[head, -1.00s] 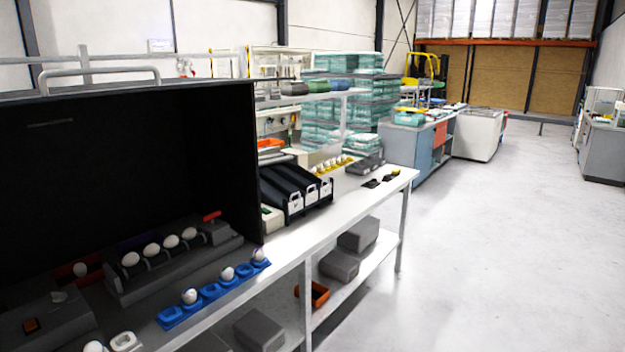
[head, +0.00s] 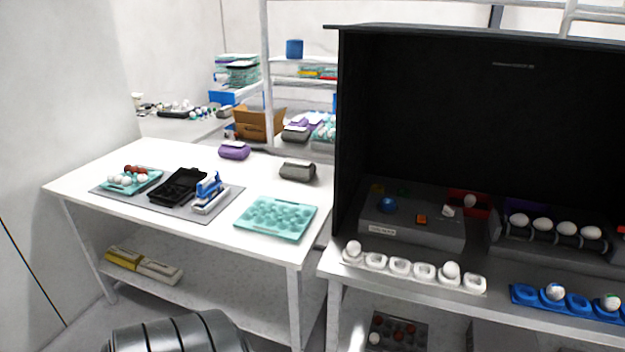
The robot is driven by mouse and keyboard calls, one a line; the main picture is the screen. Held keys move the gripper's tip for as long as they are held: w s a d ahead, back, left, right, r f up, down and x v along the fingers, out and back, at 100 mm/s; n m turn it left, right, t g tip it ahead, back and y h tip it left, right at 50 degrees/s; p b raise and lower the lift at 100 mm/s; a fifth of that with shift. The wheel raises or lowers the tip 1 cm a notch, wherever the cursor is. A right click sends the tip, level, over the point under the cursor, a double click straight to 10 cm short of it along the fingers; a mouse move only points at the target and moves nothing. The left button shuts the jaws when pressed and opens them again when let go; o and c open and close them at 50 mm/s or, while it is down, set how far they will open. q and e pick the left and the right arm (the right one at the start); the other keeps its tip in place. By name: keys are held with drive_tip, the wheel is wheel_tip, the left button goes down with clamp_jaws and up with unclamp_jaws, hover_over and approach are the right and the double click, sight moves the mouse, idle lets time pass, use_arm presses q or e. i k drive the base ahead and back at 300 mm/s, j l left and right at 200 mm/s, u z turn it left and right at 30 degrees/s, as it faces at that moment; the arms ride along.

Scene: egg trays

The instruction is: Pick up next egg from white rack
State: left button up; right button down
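The white rack (head: 375,262) is a row of white cups along the front edge of the right table, in front of a dark box. It holds one white egg (head: 354,248) in its leftmost cup and another white egg (head: 450,270) near its right end. The cups between them look empty. Neither of my grippers shows in the head view, so I cannot see their fingers or whether they hold anything.
A blue rack (head: 524,294) with eggs stands right of the white rack. Behind are a grey device (head: 410,222) and a roller holder (head: 510,238) with several eggs. The left table holds a teal egg tray (head: 276,218) and a black case (head: 180,187).

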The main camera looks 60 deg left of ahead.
sight(354, 247)
drive_tip(key=u, duration=1.55)
